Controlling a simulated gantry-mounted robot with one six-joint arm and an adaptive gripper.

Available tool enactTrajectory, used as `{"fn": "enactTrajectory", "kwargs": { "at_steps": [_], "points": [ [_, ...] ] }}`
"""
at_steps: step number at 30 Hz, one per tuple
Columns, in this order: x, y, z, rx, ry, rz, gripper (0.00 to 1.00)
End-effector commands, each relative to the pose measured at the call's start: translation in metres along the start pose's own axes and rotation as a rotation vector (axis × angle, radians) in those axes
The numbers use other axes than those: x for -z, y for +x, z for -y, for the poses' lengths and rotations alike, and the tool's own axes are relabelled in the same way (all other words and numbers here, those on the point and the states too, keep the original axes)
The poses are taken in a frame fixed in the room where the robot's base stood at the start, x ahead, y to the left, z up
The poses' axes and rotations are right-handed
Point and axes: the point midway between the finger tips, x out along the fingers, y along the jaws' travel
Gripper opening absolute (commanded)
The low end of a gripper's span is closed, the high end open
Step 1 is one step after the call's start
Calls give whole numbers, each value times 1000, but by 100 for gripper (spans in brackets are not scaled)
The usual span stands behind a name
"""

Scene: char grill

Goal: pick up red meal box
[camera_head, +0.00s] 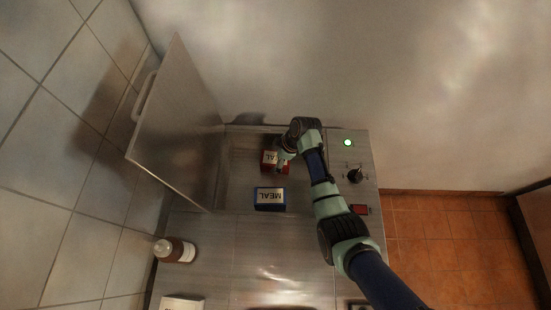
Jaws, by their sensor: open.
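The red meal box (269,158) lies in the open grill bay, with a pale label on its top. My gripper (282,161) is at the right part of the box and covers some of it. The jaws are open. The fingertips are small and partly hidden by my wrist, so I cannot tell whether they touch the box. A blue meal box (270,206) with a pale label reading MEAL lies apart, below the red one in the picture.
An open metal door (175,125) with a handle stands left of the bay. A green light (347,142), a black knob (355,175) and a red switch (360,210) are on the right panel. A brown bottle (175,250) lies at lower left. The metal counter (270,245) is mostly clear.

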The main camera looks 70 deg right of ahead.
Motion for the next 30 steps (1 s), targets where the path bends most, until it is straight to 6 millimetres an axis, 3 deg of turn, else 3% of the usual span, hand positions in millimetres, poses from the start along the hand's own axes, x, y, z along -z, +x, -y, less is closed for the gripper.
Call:
{"fn": "enactTrajectory", "kwargs": {
  "at_steps": [27, 30],
  "points": [
    [-2, 5, 0, 0, 0, 0, 100],
    [-2, 5, 0, 0, 0, 0, 83]
  ]
}}
